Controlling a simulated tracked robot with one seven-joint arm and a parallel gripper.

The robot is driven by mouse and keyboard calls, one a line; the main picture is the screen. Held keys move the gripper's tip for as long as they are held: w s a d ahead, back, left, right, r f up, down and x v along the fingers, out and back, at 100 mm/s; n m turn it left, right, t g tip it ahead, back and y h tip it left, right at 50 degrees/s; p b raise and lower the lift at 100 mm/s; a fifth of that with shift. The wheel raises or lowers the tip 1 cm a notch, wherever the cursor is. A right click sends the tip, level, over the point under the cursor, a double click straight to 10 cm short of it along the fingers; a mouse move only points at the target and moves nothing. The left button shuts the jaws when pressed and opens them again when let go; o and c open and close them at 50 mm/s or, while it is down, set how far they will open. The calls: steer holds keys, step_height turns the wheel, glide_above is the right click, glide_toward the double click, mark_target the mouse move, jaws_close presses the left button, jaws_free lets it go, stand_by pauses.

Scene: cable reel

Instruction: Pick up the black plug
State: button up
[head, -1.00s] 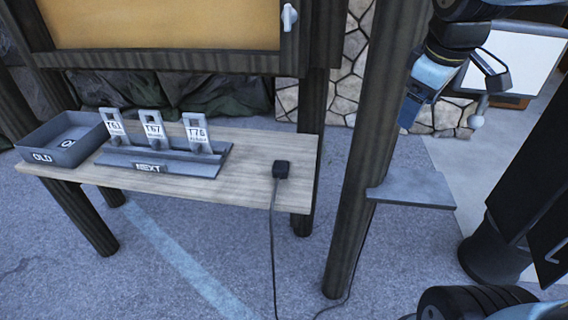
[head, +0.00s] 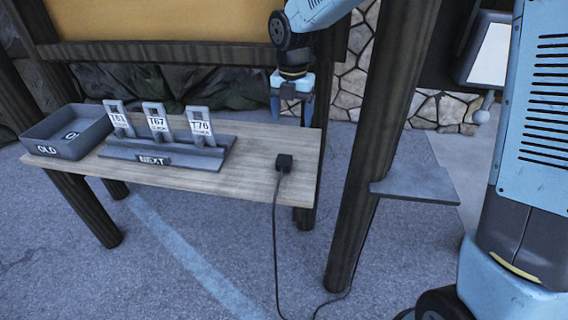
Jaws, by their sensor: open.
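The black plug (head: 284,163) lies near the right end of the wooden shelf (head: 250,177). Its black cable (head: 275,240) hangs over the front edge down to the ground. My gripper (head: 291,107) points down above the back right part of the shelf, behind and above the plug in the picture. Its blue fingers are apart, with nothing seen between them. It does not touch the plug.
A grey rack marked NEXT (head: 165,158) holds three tags on the shelf, left of the plug. A grey tray marked OLD (head: 66,151) stands at the far left. A dark post (head: 372,150) with a small grey ledge (head: 418,190) stands right of the shelf.

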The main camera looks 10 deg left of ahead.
mark_target(284, 158)
steer(key=shift+n, duration=0.9)
steer(key=f, duration=0.5)
steer(key=a+f, duration=0.1)
steer(key=f, duration=0.4)
steer(key=a+f, duration=0.1)
steer(key=f, duration=0.4)
steer(key=shift+f, duration=0.2)
steer(key=c, duration=1)
steer(key=shift+r, duration=0.1)
